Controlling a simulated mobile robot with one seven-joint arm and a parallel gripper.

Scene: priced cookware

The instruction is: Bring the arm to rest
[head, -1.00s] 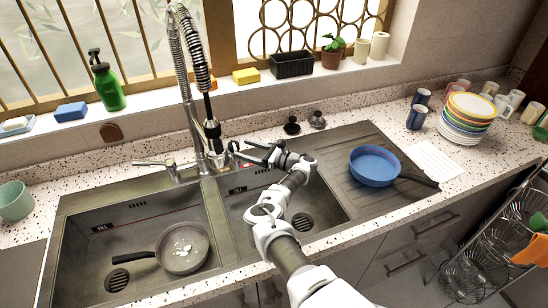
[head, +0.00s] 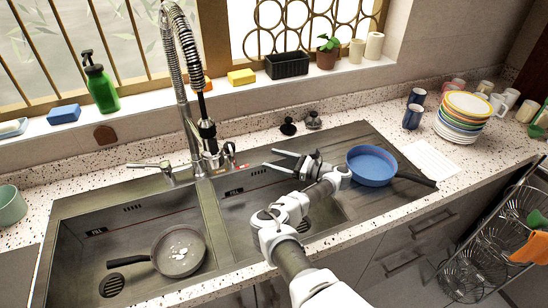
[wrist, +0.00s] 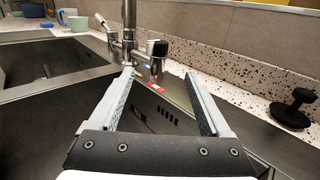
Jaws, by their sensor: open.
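My gripper (head: 278,160) is open and empty above the right sink basin (head: 240,205), its fingers pointing left toward the faucet (head: 205,150). In the wrist view my gripper (wrist: 165,75) shows two spread fingers with nothing between them. The faucet base (wrist: 128,40) and a black-topped handle (wrist: 157,48) appear just beyond the fingertips. My arm reaches up from the bottom of the head view across the right basin.
A blue pan (head: 371,166) lies on the drainboard (head: 345,143), close to the right of my wrist. A grey pan (head: 178,250) with white residue is in the left basin. Black stoppers (head: 288,127) stand behind the sink. Stacked plates (head: 462,118) are at the right.

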